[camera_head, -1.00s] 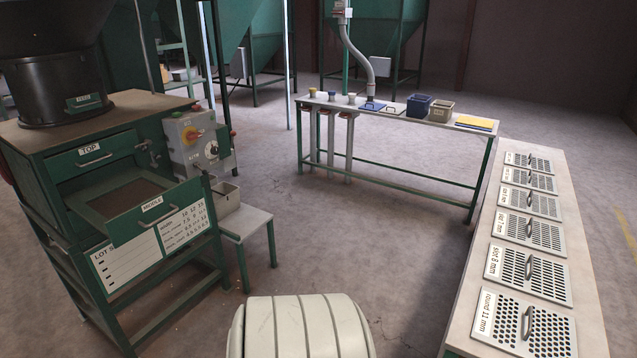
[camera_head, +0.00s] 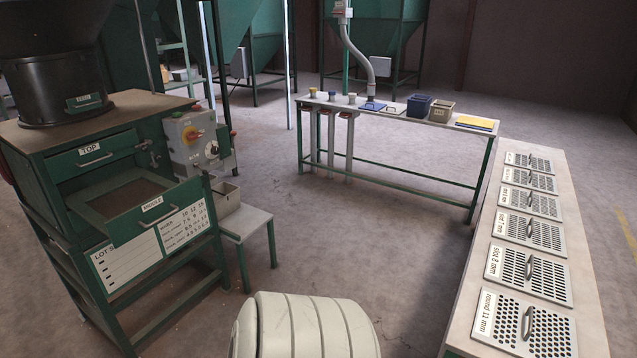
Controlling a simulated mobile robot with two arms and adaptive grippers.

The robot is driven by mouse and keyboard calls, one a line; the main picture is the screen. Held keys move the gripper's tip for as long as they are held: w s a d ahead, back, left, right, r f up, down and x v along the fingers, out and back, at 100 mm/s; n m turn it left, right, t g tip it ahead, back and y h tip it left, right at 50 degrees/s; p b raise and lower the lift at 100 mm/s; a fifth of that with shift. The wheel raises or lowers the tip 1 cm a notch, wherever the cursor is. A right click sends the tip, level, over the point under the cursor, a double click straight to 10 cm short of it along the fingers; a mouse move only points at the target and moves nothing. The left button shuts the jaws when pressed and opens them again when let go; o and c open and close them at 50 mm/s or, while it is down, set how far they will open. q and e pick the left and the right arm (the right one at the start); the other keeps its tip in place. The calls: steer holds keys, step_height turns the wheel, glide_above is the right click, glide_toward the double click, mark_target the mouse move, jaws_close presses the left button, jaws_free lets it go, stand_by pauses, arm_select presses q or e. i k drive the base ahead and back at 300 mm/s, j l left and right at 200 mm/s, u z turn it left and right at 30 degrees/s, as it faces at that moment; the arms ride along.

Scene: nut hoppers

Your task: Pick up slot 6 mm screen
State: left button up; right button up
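Several perforated metal screens with handles lie in a row on the long table (camera_head: 580,262) at the right. The nearest is the round 11 mm screen (camera_head: 548,333), then the slot 8 mm screen (camera_head: 553,283), then a screen whose label seems to end in 7 mm (camera_head: 549,243). Beyond it lie a fourth screen (camera_head: 545,211), a fifth screen (camera_head: 543,187) and a farthest screen (camera_head: 541,166). Their labels are too small to read, so I cannot tell which is the slot 6 mm screen. Neither of my grippers shows.
A green sorting machine (camera_head: 40,160) stands at the left, its middle drawer (camera_head: 150,218) pulled out. A small bench (camera_head: 245,222) stands beside it. A narrow table (camera_head: 390,115) with bins is at the back. The floor between (camera_head: 375,220) is clear.

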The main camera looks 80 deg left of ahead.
mark_target(528, 203)
steer(key=u, duration=1.4)
